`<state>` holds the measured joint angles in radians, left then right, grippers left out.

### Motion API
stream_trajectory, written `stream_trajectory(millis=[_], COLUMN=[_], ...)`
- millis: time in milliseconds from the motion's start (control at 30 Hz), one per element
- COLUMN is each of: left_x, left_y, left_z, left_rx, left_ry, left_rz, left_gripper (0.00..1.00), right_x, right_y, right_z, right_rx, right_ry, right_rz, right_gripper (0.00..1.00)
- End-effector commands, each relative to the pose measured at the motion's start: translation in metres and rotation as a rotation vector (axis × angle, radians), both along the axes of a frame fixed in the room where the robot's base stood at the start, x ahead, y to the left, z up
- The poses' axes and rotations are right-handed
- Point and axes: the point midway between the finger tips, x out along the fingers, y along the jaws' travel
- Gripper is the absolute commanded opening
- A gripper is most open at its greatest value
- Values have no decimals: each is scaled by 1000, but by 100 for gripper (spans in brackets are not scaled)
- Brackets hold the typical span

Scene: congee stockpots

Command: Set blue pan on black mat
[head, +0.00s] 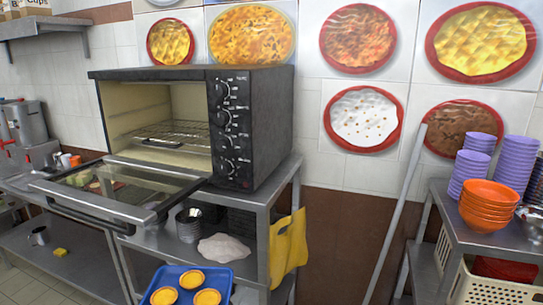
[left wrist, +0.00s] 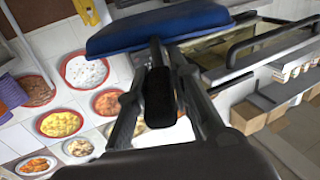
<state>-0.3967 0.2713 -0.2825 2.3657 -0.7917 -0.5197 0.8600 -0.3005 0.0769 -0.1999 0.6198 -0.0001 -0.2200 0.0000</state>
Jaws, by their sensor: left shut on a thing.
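The blue pan (head: 222,276) is at the bottom of the head view, in front of the metal stand. Several round orange-yellow tarts (head: 206,298) sit in it, and its lower part is cut off by the picture edge. In the left wrist view the blue pan (left wrist: 190,25) shows at the top as a blue slab. My left gripper (left wrist: 157,50) is shut on its edge; the exact contact is partly hidden. My left gripper is outside the head view, and my right gripper is in neither view. I cannot make out a black mat with certainty.
A black oven (head: 250,125) stands on the metal stand with its glass door (head: 125,190) folded down and a wire rack (head: 165,138) inside. A yellow cloth (head: 288,245) hangs at the stand's side. Orange bowls (head: 487,205) and purple cups (head: 515,165) are on the right table.

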Motion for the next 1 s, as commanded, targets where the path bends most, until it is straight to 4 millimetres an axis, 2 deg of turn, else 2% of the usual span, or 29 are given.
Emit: stream_trajectory(millis=[500,667,1000], left_x=[-72,-80,-80], left_y=[0,1,0], left_z=[-28,-30,-29], left_rx=[-9,-1,0], left_ry=[-3,-2,-4], left_rz=[7,4,3], left_gripper=[0,0,0], right_x=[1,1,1], right_y=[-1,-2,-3], right_z=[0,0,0], right_rx=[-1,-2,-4], right_ry=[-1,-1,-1], right_rz=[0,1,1], right_gripper=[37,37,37])
